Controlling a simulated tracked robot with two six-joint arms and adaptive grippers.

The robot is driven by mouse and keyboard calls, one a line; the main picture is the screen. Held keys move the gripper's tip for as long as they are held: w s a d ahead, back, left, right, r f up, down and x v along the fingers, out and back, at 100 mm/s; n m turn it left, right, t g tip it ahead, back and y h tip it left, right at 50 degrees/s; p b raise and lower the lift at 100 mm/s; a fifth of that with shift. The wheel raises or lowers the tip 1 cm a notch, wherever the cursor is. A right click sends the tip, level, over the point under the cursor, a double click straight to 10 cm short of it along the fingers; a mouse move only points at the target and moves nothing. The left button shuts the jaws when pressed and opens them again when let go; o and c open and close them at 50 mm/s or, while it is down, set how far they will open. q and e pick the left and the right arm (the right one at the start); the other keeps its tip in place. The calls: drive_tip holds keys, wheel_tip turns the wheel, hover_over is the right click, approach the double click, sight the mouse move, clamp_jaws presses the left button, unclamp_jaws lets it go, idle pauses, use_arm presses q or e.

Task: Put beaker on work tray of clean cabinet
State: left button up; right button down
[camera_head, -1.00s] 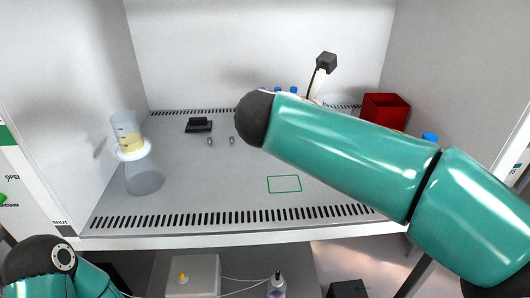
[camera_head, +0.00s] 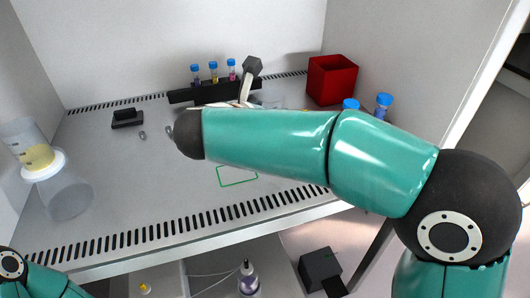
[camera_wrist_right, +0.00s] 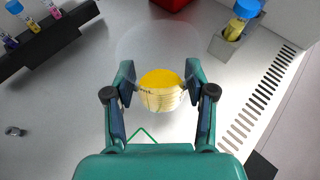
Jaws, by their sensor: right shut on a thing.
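The beaker (camera_wrist_right: 161,97) is clear with yellow liquid, between the fingers of my right gripper (camera_wrist_right: 161,92) in the right wrist view. The gripper is shut on it. In the head view my right arm hides the gripper and most of the beaker; a clear rim (camera_head: 270,97) shows above the arm. The work tray (camera_head: 115,190) is the grey cabinet floor, and the beaker is over it. I cannot tell whether the beaker touches it. A green rectangle outline (camera_head: 237,176) is marked on the tray. My left gripper is out of view.
A filter flask (camera_head: 68,190) with yellow liquid in its top stands at the left. A black rack (camera_head: 185,96) of blue-capped tubes and a red box (camera_head: 332,80) are at the back. Blue-capped bottles (camera_head: 383,105) stand at the right.

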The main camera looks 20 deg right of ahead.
wheel_tip(320, 180, down, 10)
drive_tip(key=shift+f+b, duration=0.25)
drive_tip(key=shift+b, duration=0.6)
drive_tip(key=shift+f, duration=0.1)
drive_tip(key=shift+c, duration=1.9)
unclamp_jaws()
drive_tip(key=v, duration=1.2)
drive_tip(key=shift+p, duration=0.4)
